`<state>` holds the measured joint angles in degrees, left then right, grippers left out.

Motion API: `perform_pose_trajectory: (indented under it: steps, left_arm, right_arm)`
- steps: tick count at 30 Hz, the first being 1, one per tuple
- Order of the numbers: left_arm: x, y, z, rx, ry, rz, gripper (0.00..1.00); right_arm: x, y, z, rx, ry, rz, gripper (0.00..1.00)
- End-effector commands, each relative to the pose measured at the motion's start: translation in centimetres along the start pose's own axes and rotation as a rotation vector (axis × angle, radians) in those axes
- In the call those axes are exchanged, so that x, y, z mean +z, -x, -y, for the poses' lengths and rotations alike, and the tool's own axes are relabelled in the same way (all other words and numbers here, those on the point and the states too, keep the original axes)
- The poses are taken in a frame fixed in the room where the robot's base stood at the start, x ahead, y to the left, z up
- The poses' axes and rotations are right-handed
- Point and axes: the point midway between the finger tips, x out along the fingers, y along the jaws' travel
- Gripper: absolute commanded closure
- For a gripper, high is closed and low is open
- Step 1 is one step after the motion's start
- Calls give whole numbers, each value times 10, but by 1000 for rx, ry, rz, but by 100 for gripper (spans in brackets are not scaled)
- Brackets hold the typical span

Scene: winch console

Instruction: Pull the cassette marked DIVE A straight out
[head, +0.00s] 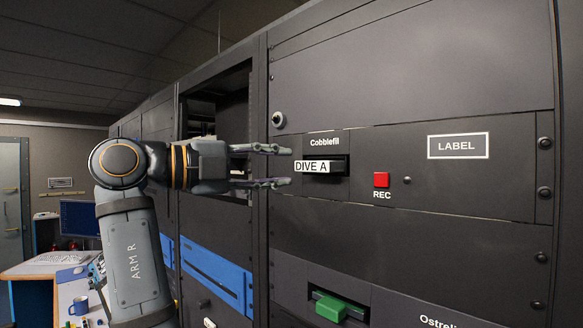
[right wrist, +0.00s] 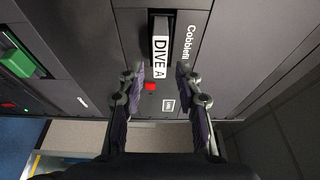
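The cassette marked DIVE A (head: 312,167) sticks out a little from its slot in the dark console, under the name Cobblefil. It also shows in the right wrist view (right wrist: 160,50), with its white label facing me. My right gripper (head: 290,167) is open, its two fingers one above the other, pointing at the cassette. In the right wrist view the fingertips (right wrist: 159,72) lie on either side of the label's end, apart from it. My left gripper is not in view.
A red REC button (head: 381,180) sits right of the cassette. A knob (head: 278,119) is above left. A green cassette (head: 331,308) protrudes from a lower panel. A desk (head: 38,267) with a blue mug (head: 78,306) stands at the lower left.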

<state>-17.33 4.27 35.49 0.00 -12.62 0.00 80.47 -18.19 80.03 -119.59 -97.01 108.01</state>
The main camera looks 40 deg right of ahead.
Motion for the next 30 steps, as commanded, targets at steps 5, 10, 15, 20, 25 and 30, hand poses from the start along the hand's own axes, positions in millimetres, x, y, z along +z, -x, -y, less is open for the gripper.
perform_pose_trajectory:
  steps: [5,10,15,20,25,30]
  left_arm:
    - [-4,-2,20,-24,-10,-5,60]
    - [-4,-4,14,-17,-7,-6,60]
    - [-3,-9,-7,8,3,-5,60]
    - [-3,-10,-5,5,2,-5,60]
    - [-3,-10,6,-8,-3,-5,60]
    - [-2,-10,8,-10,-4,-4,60]
  right_arm:
    - [0,-16,-1,0,-1,-3,65]
    - [-1,-39,0,-1,-1,-4,65]
    - [0,-57,-1,0,0,-3,65]
    - [0,-67,0,0,0,-1,65]
    - [0,-69,0,0,0,0,65]
    - [0,-69,0,0,0,-1,66]
